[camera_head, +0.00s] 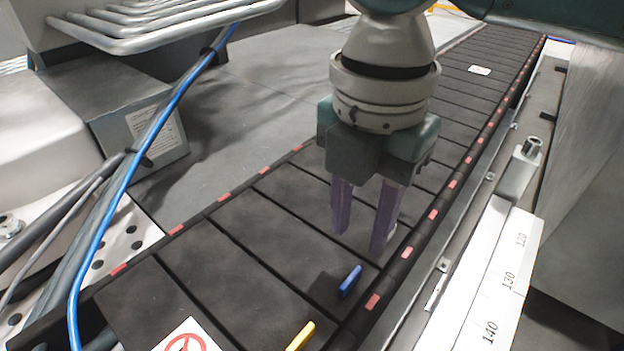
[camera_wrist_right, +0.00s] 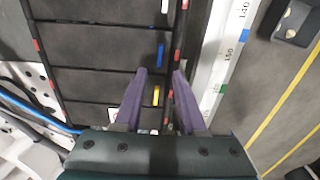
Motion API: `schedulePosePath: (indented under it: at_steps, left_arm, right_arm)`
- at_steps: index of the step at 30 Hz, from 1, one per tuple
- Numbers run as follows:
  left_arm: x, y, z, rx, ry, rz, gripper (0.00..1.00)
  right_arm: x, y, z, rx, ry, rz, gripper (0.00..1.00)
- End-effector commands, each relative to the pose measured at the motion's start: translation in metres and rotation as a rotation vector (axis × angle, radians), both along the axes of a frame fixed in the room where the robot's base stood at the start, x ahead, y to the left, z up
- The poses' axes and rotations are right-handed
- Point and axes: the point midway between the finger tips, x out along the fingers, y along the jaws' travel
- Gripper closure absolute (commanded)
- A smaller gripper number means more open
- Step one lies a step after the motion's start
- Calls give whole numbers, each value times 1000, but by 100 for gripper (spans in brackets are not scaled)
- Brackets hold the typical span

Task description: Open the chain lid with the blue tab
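The blue tab (camera_head: 350,280) stands on a dark chain lid (camera_head: 290,290) near the right edge of the chain in the head view. It also shows in the right wrist view (camera_wrist_right: 161,54), beyond the fingertips. The lid lies flat in line with its neighbours. My right gripper (camera_head: 361,235) hangs above the chain, a little behind the blue tab in the head view, and does not touch it. Its two purple fingers (camera_wrist_right: 161,72) are apart with nothing between them. My left gripper is not in view.
A yellow tab (camera_head: 300,336) stands on the lid nearer the camera. A white ruler strip (camera_head: 497,290) and metal rail run along the right side. A blue cable (camera_head: 130,175) and a perforated plate (camera_head: 122,235) are at the left. A red-and-white sign (camera_head: 182,340) lies in front.

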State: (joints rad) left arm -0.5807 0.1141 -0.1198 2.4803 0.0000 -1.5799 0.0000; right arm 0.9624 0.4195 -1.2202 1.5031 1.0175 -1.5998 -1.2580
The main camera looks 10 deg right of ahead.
Motion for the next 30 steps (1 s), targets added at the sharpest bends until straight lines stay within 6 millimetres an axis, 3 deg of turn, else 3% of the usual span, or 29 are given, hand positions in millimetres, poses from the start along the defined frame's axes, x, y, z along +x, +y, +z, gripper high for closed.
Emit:
schedulePosePath:
  at_steps: [1,6,12,24,30]
  left_arm:
    - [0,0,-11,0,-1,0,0]
    - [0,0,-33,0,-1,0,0]
    - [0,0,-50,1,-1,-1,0]
    - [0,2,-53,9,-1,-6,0]
    - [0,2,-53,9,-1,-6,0]
  right_arm:
    - [-1,0,-15,0,1,0,60]
    - [-1,0,-50,-1,1,0,60]
    - [-1,0,-77,1,1,-1,60]
    - [-1,0,-84,1,-1,0,60]
    - [-1,0,-84,1,-1,0,81]
